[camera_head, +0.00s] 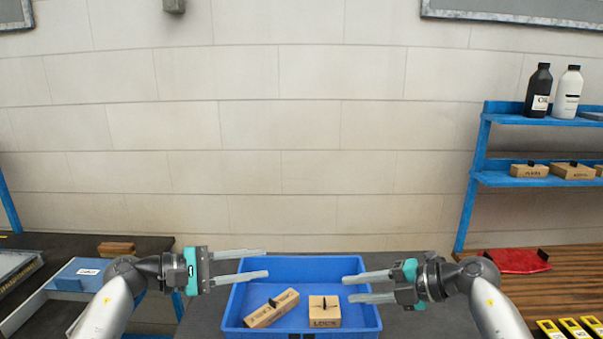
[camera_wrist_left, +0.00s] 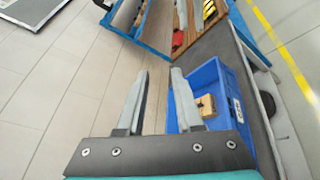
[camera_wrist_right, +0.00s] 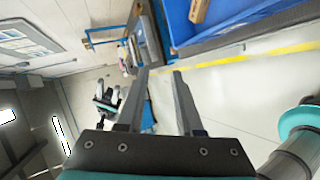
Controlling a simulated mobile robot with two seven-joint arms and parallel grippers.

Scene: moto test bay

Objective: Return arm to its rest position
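My left gripper (camera_head: 254,264) comes in from the left and points right, over the left edge of the blue crate. Its fingers are apart with nothing between them, as the left wrist view (camera_wrist_left: 155,85) also shows. My right gripper (camera_head: 356,288) comes in from the right and points left at the crate's right edge. Its fingers are apart and empty, also in the right wrist view (camera_wrist_right: 162,85). The blue crate (camera_head: 303,266) holds two cardboard boxes, a tilted long one (camera_head: 270,309) and a squarer one (camera_head: 324,312).
A blue shelf (camera_head: 540,179) at the right holds bottles and small boxes. A dark table at the left holds a blue box (camera_head: 80,272) and a brown block (camera_head: 115,248). The wall space above the crate is clear.

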